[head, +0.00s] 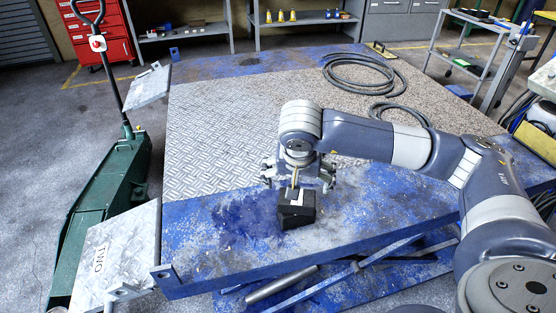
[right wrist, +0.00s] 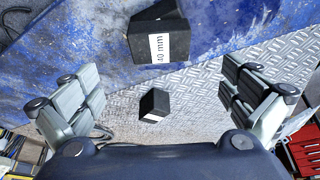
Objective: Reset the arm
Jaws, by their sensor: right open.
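My right gripper (head: 298,180) is open and empty, pointing down over the blue-edged lift platform (head: 210,222) in the head view. Its two fingers are spread wide apart in the right wrist view (right wrist: 162,85). The right wrist view shows a block labelled "40 mm" (right wrist: 150,22) and a smaller-looking black block (right wrist: 152,101) between the fingers' lines. I see no contact between fingers and blocks. My left gripper is out of view.
A green trolley jack (head: 100,185) with an upright handle stands left of the platform. A plate marked "TWO" (head: 115,262) juts out at the front left. A black hose (head: 365,75) lies coiled on the far right.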

